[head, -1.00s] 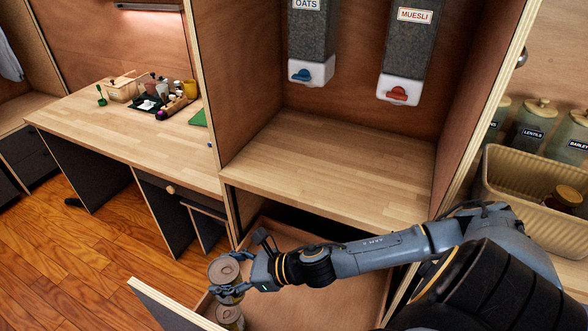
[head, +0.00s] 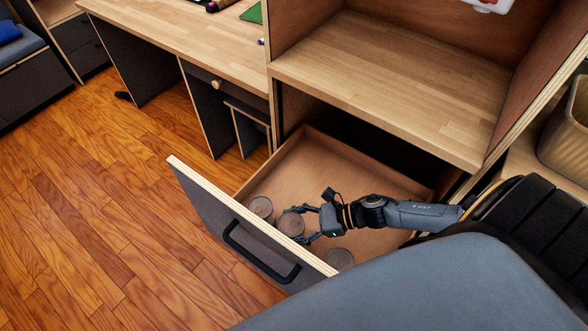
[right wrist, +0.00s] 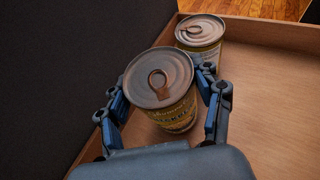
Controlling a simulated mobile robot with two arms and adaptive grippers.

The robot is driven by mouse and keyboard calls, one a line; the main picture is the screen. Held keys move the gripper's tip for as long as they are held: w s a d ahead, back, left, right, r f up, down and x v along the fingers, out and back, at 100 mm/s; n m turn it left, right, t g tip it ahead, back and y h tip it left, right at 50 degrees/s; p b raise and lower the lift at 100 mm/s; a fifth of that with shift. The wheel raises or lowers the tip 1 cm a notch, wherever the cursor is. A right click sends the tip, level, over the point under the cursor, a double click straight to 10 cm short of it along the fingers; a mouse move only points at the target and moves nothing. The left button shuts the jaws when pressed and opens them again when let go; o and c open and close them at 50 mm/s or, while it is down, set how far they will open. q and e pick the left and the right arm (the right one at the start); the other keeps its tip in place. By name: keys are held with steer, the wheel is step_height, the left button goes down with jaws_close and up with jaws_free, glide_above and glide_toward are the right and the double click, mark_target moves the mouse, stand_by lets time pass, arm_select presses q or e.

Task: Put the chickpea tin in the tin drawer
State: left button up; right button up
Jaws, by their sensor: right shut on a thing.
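The tin drawer (head: 330,170) is pulled open below the counter. My right gripper (head: 298,226) reaches into it and is shut on a tin (head: 291,222), apparently the chickpea tin. In the right wrist view that tin (right wrist: 165,95) stands upright between the two fingers, its ring-pull lid up; its yellowish label is too dark to read surely. One tin (head: 261,207) stands close to it by the drawer front, also in the right wrist view (right wrist: 200,32). Another tin (head: 340,258) is nearer the drawer's right side. I cannot tell whether the held tin touches the drawer floor. My left gripper is out of view.
The drawer front (head: 240,230) with its black handle (head: 258,252) juts over the wooden floor (head: 120,220). The counter (head: 400,80) overhangs the drawer's back. A ribbed basket (head: 565,130) stands at the right. The drawer's back half is bare.

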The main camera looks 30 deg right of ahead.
steer(key=shift+f, duration=1.3)
steer(key=shift+f+b, duration=0.25)
steer(key=shift+b, duration=0.1)
steer(key=o, duration=1.5)
steer(key=shift+r, duration=0.15)
steer(key=shift+s+d+r, duration=0.1)
steer(key=shift+d+r, duration=0.05)
steer(key=v, duration=1.1)
steer(key=shift+s+d+r, duration=0.15)
steer(key=shift+d, duration=0.05)
